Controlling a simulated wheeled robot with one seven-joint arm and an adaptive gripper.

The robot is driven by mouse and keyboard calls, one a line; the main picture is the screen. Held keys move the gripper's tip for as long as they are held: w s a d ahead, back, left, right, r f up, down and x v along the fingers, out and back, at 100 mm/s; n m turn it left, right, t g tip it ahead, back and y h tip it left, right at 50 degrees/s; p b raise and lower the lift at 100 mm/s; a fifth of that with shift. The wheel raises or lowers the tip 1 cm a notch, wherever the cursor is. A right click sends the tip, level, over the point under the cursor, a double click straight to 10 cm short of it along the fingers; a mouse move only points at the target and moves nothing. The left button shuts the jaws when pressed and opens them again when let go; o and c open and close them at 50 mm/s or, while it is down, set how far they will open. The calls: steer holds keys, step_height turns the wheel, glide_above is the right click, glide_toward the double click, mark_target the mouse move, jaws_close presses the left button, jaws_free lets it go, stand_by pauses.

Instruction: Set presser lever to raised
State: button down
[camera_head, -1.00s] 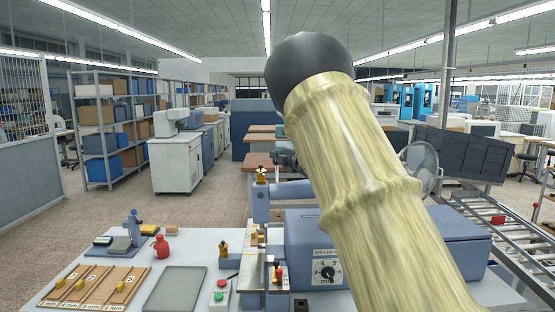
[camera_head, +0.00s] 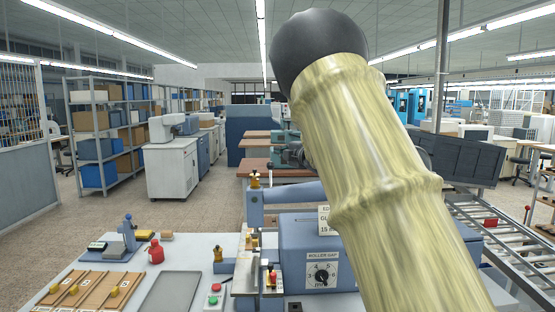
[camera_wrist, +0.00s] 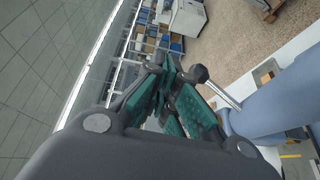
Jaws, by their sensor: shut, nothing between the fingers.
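In the wrist view, a lever with a black ball knob (camera_wrist: 200,74) on a bright metal rod (camera_wrist: 222,94) sticks out beside a blue machine arm (camera_wrist: 270,108). My gripper (camera_wrist: 163,72) is shut and empty, with green pads on its fingers. The knob is just right of the fingers in the picture; I cannot tell whether they touch. In the head view, the blue machine (camera_head: 300,252) has a roller gap dial, and a small dark-tipped lever (camera_head: 270,174) stands at its upper arm. My own pale-sleeved arm covers much of the machine, and my gripper is not clearly visible there.
On the white table are a grey tray (camera_head: 172,292), a red bottle (camera_head: 155,252), a wooden board with slots (camera_head: 75,290), and green and red buttons (camera_head: 214,295). A roller conveyor (camera_head: 490,235) runs at the right. Shelves (camera_head: 103,135) stand far left.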

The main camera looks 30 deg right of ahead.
steer(key=s+r+b, duration=0.2)
steer(key=s+r, duration=0.2)
steer(key=s, duration=0.1)
steer(key=shift+s+r, duration=0.25)
steer(key=shift+s+d, duration=0.1)
stand_by(0.5)
